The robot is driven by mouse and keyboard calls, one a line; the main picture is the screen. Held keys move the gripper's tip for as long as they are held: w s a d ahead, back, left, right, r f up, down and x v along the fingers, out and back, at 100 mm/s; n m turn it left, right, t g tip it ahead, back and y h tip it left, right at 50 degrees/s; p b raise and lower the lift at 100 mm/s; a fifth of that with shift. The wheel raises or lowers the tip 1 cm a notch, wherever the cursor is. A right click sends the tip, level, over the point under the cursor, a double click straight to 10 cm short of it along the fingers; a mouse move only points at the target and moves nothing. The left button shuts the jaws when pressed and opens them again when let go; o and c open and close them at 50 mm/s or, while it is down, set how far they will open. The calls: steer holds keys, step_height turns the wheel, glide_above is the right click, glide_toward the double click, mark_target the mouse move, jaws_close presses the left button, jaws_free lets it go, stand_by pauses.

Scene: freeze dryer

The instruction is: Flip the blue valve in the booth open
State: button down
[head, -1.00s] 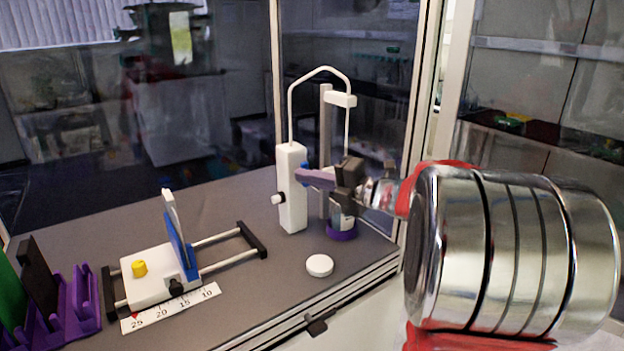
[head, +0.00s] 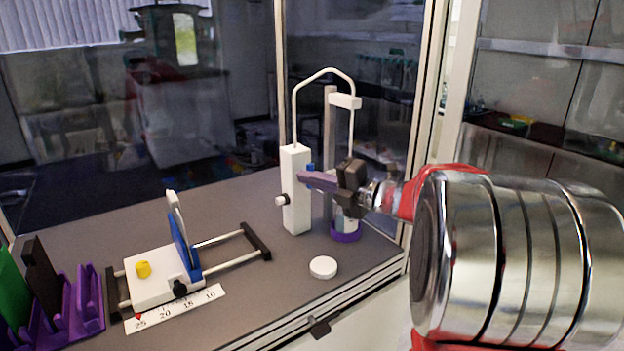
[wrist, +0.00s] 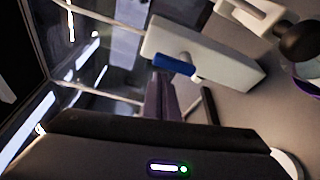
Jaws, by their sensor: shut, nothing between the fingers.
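The blue valve (head: 310,170) is a small lever on the upper side of the white upright block (head: 296,192) in the booth. In the wrist view the blue valve (wrist: 173,63) juts out from the white block (wrist: 210,60), just beyond my fingertips. My gripper (head: 304,178) has purple fingers, shut and empty, in front of the block at valve height. It also shows in the wrist view (wrist: 158,82). The fingers partly cover the valve in the head view. I cannot tell whether they touch it.
A vial in a purple holder (head: 345,236) stands below my wrist, beside a grey post (head: 329,130). A white cap (head: 323,267) lies in front. A white sliding device (head: 160,285), a ruler (head: 175,308) and a purple rack (head: 75,320) are at left. Glass walls enclose the back.

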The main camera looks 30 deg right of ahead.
steer(key=s+d, duration=0.1)
steer(key=s, duration=0.8)
steer(key=shift+s, duration=0.2)
steer(key=shift+f+n, duration=0.1)
steer(key=shift+n, duration=0.2)
stand_by(0.5)
